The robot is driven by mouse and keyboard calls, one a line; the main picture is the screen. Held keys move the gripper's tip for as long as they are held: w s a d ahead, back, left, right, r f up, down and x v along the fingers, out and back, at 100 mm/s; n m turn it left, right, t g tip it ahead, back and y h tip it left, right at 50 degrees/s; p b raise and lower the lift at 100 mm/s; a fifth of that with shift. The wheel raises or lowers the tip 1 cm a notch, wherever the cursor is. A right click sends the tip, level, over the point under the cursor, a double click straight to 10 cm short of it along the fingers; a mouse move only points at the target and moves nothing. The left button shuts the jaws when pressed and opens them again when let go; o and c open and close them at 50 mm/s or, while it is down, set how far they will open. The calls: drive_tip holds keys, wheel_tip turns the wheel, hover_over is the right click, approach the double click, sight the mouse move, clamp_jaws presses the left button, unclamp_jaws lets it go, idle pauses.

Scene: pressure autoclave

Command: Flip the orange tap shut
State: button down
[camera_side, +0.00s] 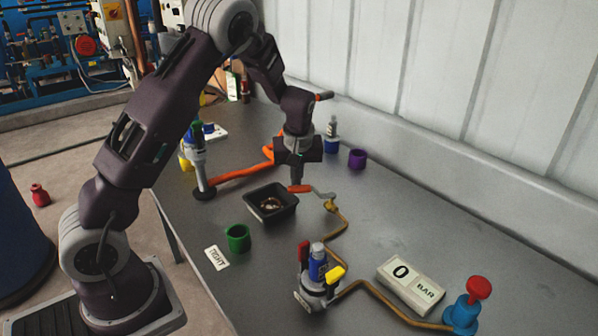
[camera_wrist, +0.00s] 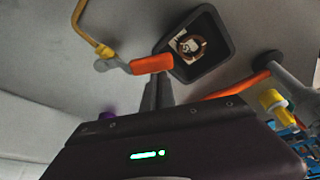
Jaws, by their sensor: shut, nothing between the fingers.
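The orange tap handle (camera_side: 300,188) sits at the end of a grey lever (camera_side: 323,194), joined to a brass pipe near the middle of the table. It lies roughly level, pointing left toward the black tray. In the wrist view the orange tap handle (camera_wrist: 152,64) lies just beyond my fingertips, with the brass pipe (camera_wrist: 84,22) behind it at upper left. My gripper (camera_side: 296,182) points down right at the handle, its fingers shut and empty. In the wrist view my gripper (camera_wrist: 158,80) shows its fingers close together. Whether they touch the handle is unclear.
A black tray (camera_side: 256,211) with a ring-like part inside stands just left of the tap. A green cup (camera_side: 238,238), a valve cluster (camera_side: 318,275), a gauge block (camera_side: 411,285) and a blue tap with red knob (camera_side: 463,313) stand nearer.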

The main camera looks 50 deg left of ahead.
drive_tip(key=s+d+n, duration=0.1)
drive_tip(key=d+n, duration=0.1)
drive_tip(key=shift+s+n+g, duration=0.15)
drive_tip(key=shift+n+g, duration=0.25)
drive_tip(key=shift+s+d+n+g+y, duration=0.15)
drive_tip(key=shift+s+d+n+g, duration=0.1)
drive_tip(key=shift+d+n, duration=0.4)
drive_tip(key=shift+s+d+n+g+y, duration=0.15)
drive_tip(key=shift+s+d+n, duration=0.1)
drive_tip(key=shift+d+n, duration=0.4)
drive_tip(key=shift+d, duration=0.25)
drive_tip(key=a, duration=0.4)
drive_tip(key=shift+a, duration=0.15)
drive_tip(key=v, duration=1)
drive_tip(key=shift+w, duration=0.15)
drive_tip(key=shift+a, duration=0.1)
